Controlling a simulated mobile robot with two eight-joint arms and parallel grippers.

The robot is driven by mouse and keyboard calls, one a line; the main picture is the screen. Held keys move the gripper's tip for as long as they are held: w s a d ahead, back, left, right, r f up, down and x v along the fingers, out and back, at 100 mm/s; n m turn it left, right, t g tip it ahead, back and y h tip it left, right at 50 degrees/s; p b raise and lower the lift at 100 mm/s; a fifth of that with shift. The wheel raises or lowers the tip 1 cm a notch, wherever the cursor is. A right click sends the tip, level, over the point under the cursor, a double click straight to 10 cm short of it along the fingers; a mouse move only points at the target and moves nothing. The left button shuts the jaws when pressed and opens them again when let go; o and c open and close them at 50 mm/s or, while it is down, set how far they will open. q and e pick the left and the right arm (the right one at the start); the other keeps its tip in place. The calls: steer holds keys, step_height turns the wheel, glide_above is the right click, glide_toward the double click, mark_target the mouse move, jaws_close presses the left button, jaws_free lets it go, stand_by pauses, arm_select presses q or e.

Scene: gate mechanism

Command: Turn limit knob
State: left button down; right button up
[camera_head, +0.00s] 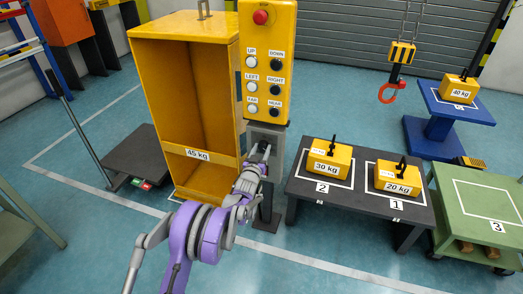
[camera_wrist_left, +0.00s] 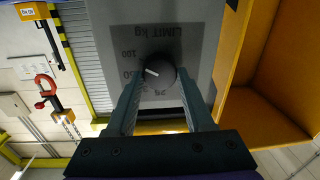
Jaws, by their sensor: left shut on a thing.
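The limit knob (camera_wrist_left: 159,72) is a round dark knob with a white pointer line, on a grey plate (camera_wrist_left: 190,42) marked "LIMIT kg". The lettering appears upside down in the left wrist view. The pointer line points to the left of that picture, toward partly covered numbers. My left gripper (camera_wrist_left: 158,84) is shut on the knob, with one finger on each side. My right gripper is not in view.
A yellow cabinet marked 45 kg (camera_head: 180,95) stands close left of the panel. A dark table (camera_head: 355,205) with 30 kg (camera_head: 329,158) and 20 kg (camera_head: 398,178) weights is at right. A red crane hook (camera_head: 388,92) hangs behind. A green table (camera_head: 480,215) stands further right.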

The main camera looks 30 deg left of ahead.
arm_select(q)
steer(key=n+p, duration=0.3)
steer(key=n, duration=0.1)
steer(key=shift+a+r, duration=0.1)
steer(key=shift+r, duration=0.05)
steer(key=n+p, duration=0.1)
steer(key=n, duration=0.1)
steer(key=shift+n, duration=0.3)
steer(key=shift+n+p, duration=0.5)
steer(key=shift+n, duration=0.4)
steer(key=shift+a+n, duration=0.1)
steer(key=shift+n, duration=0.8)
steer(key=shift+f+n+h, duration=0.2)
steer(key=shift+n+h, duration=0.1)
steer(key=shift+n, duration=0.4)
steer(key=shift+n+g+b, duration=0.3)
steer(key=shift+n+b, duration=0.1)
steer(key=shift+n, duration=1.4)
